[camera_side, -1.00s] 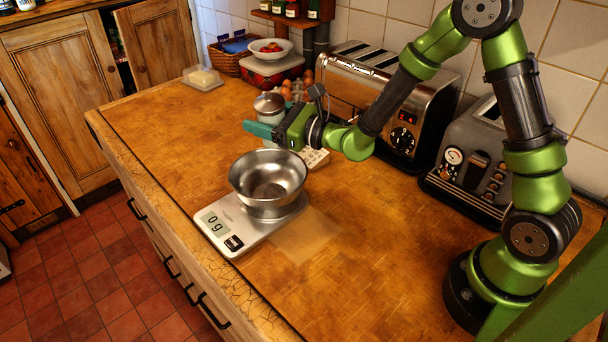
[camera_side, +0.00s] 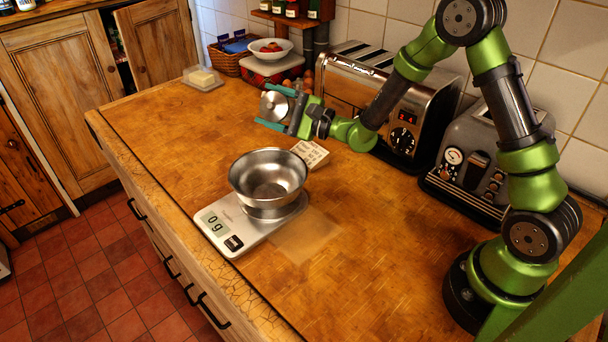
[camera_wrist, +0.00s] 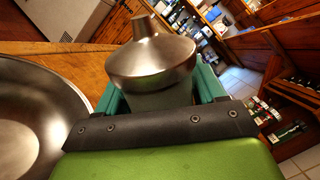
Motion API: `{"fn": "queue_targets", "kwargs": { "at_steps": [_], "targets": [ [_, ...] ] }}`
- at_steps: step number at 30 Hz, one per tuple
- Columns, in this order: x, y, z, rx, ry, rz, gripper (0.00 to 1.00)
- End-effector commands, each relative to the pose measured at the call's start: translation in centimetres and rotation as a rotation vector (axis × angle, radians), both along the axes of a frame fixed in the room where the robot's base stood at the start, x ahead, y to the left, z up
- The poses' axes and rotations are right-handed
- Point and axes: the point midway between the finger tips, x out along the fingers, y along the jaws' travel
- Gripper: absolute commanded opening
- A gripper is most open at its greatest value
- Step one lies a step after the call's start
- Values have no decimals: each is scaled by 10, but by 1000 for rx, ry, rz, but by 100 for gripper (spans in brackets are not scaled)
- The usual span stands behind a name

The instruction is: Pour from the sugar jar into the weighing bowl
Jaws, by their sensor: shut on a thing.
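The sugar jar (camera_side: 273,107) has a round metal lid with a spout, which faces the camera in the side view. My gripper (camera_side: 281,110) is shut on the jar and holds it tilted, behind and above the bowl. In the wrist view the jar's metal top (camera_wrist: 152,60) sits between the teal fingers of my gripper (camera_wrist: 160,95); its lower body is mostly hidden. The weighing bowl (camera_side: 268,178) is a steel bowl standing on the kitchen scale (camera_side: 232,240), whose display reads 0 g. The bowl's rim also shows at the left of the wrist view (camera_wrist: 40,85).
A white keypad-like block (camera_side: 311,153) lies behind the bowl. A steel toaster (camera_side: 350,85) and a grey toaster (camera_side: 470,165) stand along the tiled wall. A butter dish (camera_side: 203,79) sits at the far left.

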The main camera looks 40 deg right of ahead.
Motion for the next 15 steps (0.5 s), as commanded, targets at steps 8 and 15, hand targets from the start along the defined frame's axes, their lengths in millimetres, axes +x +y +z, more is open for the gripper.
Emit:
{"fn": "queue_targets", "kwargs": {
  "at_steps": [8, 15],
  "targets": [
    [0, 0, 2, -2, -5, 0, 24],
    [1, -1, 4, -40, -27, 0, 24]
  ]
}}
